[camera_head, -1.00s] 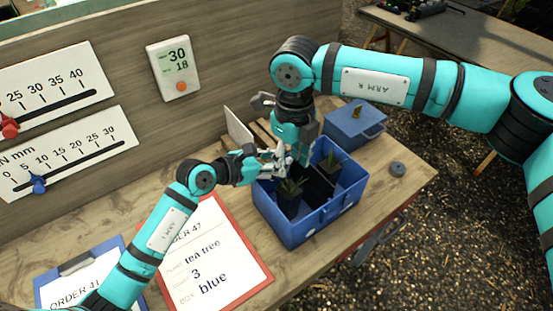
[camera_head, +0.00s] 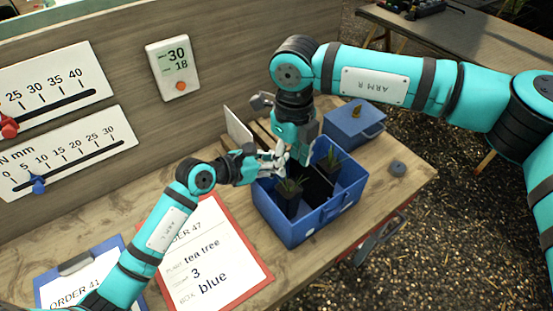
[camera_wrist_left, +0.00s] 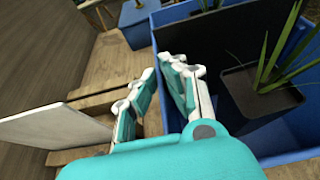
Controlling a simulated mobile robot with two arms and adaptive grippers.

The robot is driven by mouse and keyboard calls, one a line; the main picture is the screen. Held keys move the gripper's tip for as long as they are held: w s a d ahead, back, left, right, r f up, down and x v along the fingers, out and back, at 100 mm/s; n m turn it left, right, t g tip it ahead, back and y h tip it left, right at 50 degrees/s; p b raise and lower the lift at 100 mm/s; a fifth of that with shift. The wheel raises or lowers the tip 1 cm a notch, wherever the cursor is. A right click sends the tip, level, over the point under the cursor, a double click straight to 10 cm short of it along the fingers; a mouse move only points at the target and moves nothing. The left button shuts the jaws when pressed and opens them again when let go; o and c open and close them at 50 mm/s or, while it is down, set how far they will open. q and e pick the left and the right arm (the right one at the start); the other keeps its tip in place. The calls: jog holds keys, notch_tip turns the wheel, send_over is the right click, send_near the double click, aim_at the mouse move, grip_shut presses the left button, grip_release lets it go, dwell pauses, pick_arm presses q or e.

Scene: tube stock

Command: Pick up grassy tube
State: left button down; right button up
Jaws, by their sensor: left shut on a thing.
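The blue box (camera_head: 318,221) stands on the bench and holds potted plants. A spiky green plant in a black pot (camera_head: 289,198) sits at its left end. In the left wrist view a grassy plant (camera_wrist_left: 270,65) in a black pot (camera_wrist_left: 259,99) is at right, beside the fingers and apart from them. My left gripper (camera_head: 277,161), also in the left wrist view (camera_wrist_left: 160,85), is at the box's rear left edge; the box wall seems to run between its nearly closed fingers. My right gripper (camera_head: 300,150) points down behind the box; its fingertips are mostly hidden.
A smaller blue box (camera_head: 352,127) with a small plant stands behind at right. A white panel (camera_head: 238,129) stands behind the grippers. A red clipboard (camera_head: 217,258) and a blue clipboard (camera_head: 78,277) lie in front at left. A grey disc (camera_head: 397,168) lies at right.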

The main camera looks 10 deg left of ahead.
aim_at(285, 184)
jog(key=shift+o, duration=1)
jog(key=shift+s+f, duration=0.1)
jog(key=shift+o, duration=0.4)
jog(key=shift+s+a+f, duration=0.15)
jog(key=shift+s+f, duration=0.4)
jog(key=shift+f, duration=0.15)
jog(key=shift+s+d+f+t+y, duration=0.2)
jog(key=shift+f+t+y, duration=0.15)
jog(key=shift+y, duration=0.15)
jog(key=shift+w+d+f+m, duration=0.2)
jog(key=shift+d+f+m, duration=0.1)
jog(key=shift+m, duration=0.1)
jog(key=shift+t, duration=0.25)
jog(key=f, duration=0.3)
jog(key=w+f, duration=0.1)
jog(key=f, duration=0.3)
jog(key=a+f, duration=0.1)
jog(key=f, duration=0.3)
jog(key=shift+w+f, duration=0.25)
jog(key=shift+w, duration=0.1)
jog(key=c, duration=1.1)
jog(key=shift+r, duration=0.1)
jog(key=shift+c, duration=0.2)
notch_tip(285, 184, up, 10)
jog(key=shift+a+f, duration=0.1)
